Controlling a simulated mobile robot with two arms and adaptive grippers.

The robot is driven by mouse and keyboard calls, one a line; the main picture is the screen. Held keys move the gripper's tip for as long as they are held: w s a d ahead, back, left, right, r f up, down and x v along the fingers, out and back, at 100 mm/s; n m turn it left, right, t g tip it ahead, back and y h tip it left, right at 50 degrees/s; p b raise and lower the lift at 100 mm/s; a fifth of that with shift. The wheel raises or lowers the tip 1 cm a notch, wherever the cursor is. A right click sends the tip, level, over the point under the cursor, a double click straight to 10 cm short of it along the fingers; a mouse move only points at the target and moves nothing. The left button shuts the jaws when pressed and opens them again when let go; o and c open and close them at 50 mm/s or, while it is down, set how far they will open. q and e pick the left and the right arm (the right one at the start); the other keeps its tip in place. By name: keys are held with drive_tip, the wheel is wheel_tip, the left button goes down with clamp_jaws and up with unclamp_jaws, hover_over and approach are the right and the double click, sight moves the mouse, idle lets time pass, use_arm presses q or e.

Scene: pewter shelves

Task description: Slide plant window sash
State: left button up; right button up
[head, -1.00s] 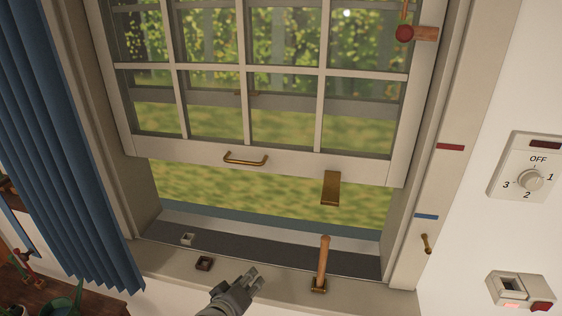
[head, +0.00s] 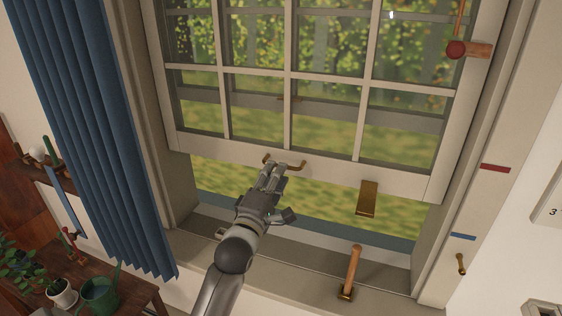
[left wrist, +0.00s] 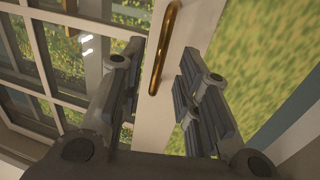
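The white window sash (head: 320,172) is raised, with an open gap between its bottom rail and the sill. A brass handle (head: 291,166) is fixed to its bottom rail; it also shows in the left wrist view (left wrist: 166,45). My left gripper (head: 272,175) reaches up from below to the handle and hides part of it. In the left wrist view its two fingers (left wrist: 160,88) are apart, with the handle's lower end between them near the tips. I cannot tell whether a finger touches it. My right gripper is out of view.
A brass plate (head: 367,197) hangs from the rail, and a wooden lever (head: 352,268) stands on the sill. Red (head: 495,168) and blue (head: 463,237) marks are on the right frame. A blue curtain (head: 95,130) hangs left. A green watering can (head: 100,294) stands lower left.

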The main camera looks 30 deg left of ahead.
use_arm(q)
drive_tip(key=shift+p+x, duration=0.5)
drive_tip(key=shift+x, duration=1.6)
clamp_jaws()
